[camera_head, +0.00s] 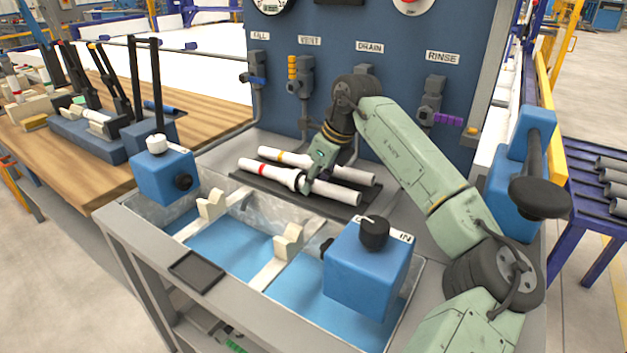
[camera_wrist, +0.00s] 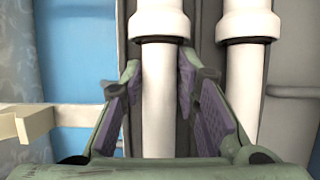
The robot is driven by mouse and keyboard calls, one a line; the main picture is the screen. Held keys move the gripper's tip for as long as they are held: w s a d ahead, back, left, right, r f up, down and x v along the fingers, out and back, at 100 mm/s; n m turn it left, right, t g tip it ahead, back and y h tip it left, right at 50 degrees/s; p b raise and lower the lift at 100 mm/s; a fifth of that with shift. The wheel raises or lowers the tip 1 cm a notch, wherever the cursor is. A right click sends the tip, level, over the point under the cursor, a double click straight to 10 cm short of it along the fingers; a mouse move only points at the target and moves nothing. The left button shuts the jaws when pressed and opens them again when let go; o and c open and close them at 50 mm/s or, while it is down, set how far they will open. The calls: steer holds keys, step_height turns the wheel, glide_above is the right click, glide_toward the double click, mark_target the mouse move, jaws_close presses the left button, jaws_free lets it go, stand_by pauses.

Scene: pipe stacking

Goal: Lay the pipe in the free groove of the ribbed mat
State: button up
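A white pipe with a red band (camera_head: 335,190) lies along the near side of the dark ribbed mat (camera_head: 322,208). A second white pipe with a yellowish band (camera_head: 349,173) lies parallel behind it on the mat. My gripper (camera_head: 305,183) is down at the middle of the near pipe. In the wrist view, my gripper (camera_wrist: 160,72) has its fingers on both sides of one pipe (camera_wrist: 160,110), with small gaps, so it looks open. The other pipe (camera_wrist: 244,105) runs to the right, apart from the fingers. Both pipes have a collar. The groove under the pipe is mostly hidden.
A tank with blue water (camera_head: 228,248) and cream pipe rests (camera_head: 289,243) lies in front of the mat. Blue boxes with knobs (camera_head: 368,265) (camera_head: 163,175) stand at its ends. A blue panel with valves (camera_head: 400,75) rises behind. A rack of grey pipes (camera_head: 612,190) stands far right.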

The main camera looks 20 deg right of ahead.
steer(key=o, duration=0.4)
